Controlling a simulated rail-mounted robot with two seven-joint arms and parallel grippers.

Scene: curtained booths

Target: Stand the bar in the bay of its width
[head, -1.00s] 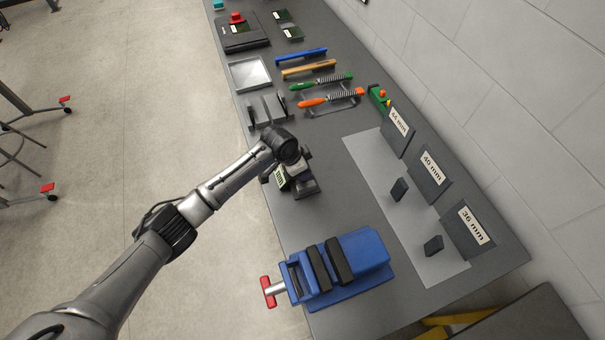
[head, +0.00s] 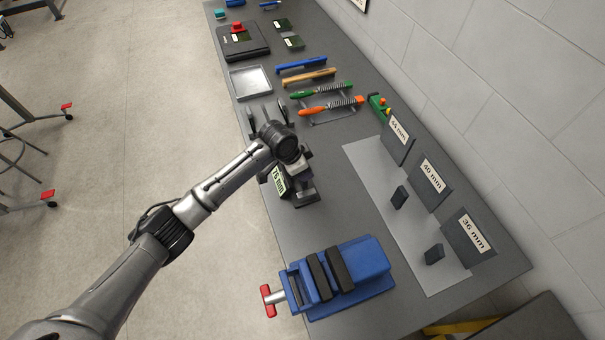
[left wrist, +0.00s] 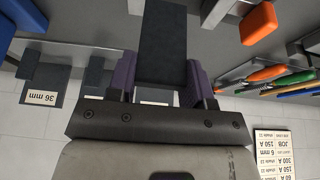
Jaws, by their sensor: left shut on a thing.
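My left gripper (head: 300,180) is shut on a dark grey bar (left wrist: 163,45), above the near-left part of the bench. Dark plates labelled 44 mm (head: 398,140), 40 mm (head: 428,183) and 36 mm (head: 467,235) stand along the wall side of a light grey strip (head: 375,180). Two small dark blocks (head: 400,197) (head: 434,254) stand on the strip before them. My right gripper is out of view.
A blue vise (head: 365,265) with a red handle stands at the front of the bench. Bare bench (head: 345,215) lies between my gripper and the strip.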

